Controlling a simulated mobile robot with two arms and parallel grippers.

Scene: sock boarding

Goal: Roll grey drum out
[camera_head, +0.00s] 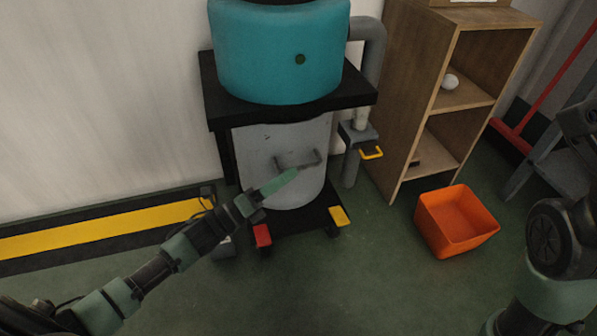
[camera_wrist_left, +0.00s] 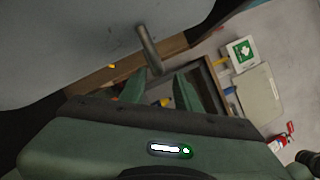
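The grey drum (camera_head: 270,140) stands upright on a low black dolly (camera_head: 298,219), under a black shelf (camera_head: 220,108) that carries a teal vessel (camera_head: 280,55). A grey bar handle (camera_head: 312,157) sticks out of the drum's front. My left gripper (camera_head: 285,182) is in front of the drum, just below the handle. In the left wrist view the drum (camera_wrist_left: 80,40) fills the upper left, and the handle (camera_wrist_left: 149,48) points at the gap between the fingers of my left gripper (camera_wrist_left: 160,80), which are apart and empty. My right gripper is out of view.
The dolly has a red pedal (camera_head: 262,235) and a yellow pedal (camera_head: 340,216). A pipe with a yellow-handled valve (camera_head: 371,153) stands right of the drum. An orange bin (camera_head: 457,222) and wooden shelves (camera_head: 420,90) are further right. The floor in front is clear.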

